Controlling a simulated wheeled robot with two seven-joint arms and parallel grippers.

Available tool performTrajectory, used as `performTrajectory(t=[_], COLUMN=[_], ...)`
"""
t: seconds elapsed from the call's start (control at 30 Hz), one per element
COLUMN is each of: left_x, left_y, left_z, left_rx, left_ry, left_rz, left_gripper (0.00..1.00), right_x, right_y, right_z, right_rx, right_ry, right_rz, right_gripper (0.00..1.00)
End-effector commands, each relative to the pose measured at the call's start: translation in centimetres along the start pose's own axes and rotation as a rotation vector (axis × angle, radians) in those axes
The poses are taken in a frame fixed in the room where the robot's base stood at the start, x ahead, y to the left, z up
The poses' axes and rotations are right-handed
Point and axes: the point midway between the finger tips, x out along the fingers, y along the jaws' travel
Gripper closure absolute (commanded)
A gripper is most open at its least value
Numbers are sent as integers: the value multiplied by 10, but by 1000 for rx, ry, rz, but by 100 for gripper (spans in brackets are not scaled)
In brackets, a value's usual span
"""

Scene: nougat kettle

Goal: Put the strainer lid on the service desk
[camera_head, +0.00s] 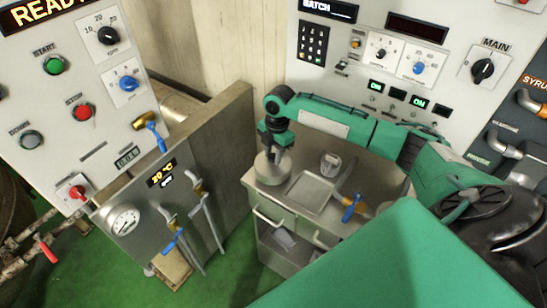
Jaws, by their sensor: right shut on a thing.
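My right arm reaches in from the right. Its gripper (273,146) points down over the left back part of the service desk (272,192), a small steel cabinet with drawers. The gripper is shut on a round grey metal piece, which looks like the strainer lid (270,169). The fingertips are small and partly hidden by the wrist. My left gripper is not in view.
A shallow tray (315,191) sits in the desk top's middle, with a small grey device (330,163) behind it. Control panels are behind.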

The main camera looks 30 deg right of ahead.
Motion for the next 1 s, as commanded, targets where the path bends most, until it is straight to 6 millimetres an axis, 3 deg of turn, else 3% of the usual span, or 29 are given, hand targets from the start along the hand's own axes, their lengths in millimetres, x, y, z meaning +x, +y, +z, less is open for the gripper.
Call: performTrajectory(t=[0.2, 0.53, 0.57, 0.67, 1.0], left_x=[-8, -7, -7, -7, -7], left_y=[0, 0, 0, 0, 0], left_z=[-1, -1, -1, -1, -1], left_rx=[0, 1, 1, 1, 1], left_ry=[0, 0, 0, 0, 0], left_rz=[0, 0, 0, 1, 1], left_gripper=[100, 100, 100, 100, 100], right_x=[27, 31, 31, 31, 27], right_y=[0, 0, 0, 0, 0], right_z=[3, 4, 4, 4, 3], right_rx=[1, 1, 0, 0, 1], right_ry=[1, 0, 0, 0, 0], right_rz=[-1, 0, -1, -1, 0], right_gripper=[100, 100, 66, 49, 49])
